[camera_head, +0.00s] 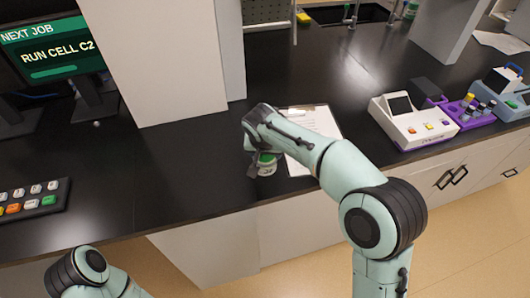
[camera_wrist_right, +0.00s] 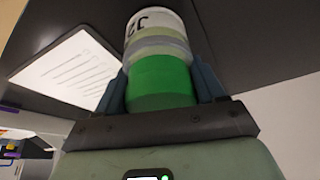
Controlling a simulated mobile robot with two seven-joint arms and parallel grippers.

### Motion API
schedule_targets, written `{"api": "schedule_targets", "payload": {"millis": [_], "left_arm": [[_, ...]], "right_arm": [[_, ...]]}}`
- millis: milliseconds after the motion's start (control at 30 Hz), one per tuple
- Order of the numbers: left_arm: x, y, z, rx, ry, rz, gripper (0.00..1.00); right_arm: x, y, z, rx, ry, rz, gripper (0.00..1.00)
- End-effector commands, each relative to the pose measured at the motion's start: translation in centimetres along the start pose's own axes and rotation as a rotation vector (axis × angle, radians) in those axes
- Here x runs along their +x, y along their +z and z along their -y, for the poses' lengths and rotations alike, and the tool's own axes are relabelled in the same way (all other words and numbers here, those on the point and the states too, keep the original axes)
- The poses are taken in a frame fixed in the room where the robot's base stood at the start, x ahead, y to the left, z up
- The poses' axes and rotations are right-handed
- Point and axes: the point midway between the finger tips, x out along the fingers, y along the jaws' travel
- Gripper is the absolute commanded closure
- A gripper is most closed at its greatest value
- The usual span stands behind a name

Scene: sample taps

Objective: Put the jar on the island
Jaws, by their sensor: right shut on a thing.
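My right gripper (camera_head: 259,152) is over the front part of the dark worktop (camera_head: 180,190). It is shut on a small jar (camera_head: 267,168) with a white and green body. In the right wrist view the jar (camera_wrist_right: 160,78) sits between the two fingers, its bright green part near the palm and its white, dark-lettered band farther out. I cannot tell whether the jar touches the worktop. Which surface is the island is not clear. My left arm shows at the lower left, but its gripper is out of view.
A clipboard with paper (camera_head: 318,127) lies beside the right gripper. A white instrument (camera_head: 412,120) and a purple vial rack (camera_head: 468,110) stand to the right. A monitor (camera_head: 50,52) and a keypad (camera_head: 35,198) are at left. The worktop left of the jar is clear.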

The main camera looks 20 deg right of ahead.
Motion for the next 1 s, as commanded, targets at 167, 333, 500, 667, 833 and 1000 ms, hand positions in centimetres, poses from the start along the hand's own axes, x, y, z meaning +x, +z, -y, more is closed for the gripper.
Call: {"api": "schedule_targets", "payload": {"millis": [167, 333, 500, 667, 833, 1000], "left_arm": [[0.0, 0.0, 0.0, 0.0, 0.0, 0.0, 1.0], [0.2, 0.0, 0.1, 0.0, 0.0, 0.001, 1.0], [0.2, 0.0, 0.1, 0.0, 0.0, 0.001, 1.0], [0.2, 0.0, 0.1, 0.0, 0.0, 0.001, 1.0], [-0.1, 0.0, 0.0, 0.0, 0.0, 0.0, 1.0], [-0.1, 0.0, -0.1, 0.0, 0.0, 0.0, 1.0]], "right_arm": [[0.1, 0.0, 0.0, 0.001, -0.001, -0.002, 0.67], [0.3, 0.1, 0.0, 0.001, -0.001, -0.001, 0.67], [0.3, 0.1, 0.0, 0.0, 0.0, 0.0, 0.06], [0.3, 0.1, 0.0, 0.0, 0.0, 0.0, 0.06], [-0.2, 0.0, 0.1, 0.001, -0.002, -0.002, 0.06], [-2.9, -0.1, 0.1, 0.001, -0.004, -0.004, 0.06]]}}
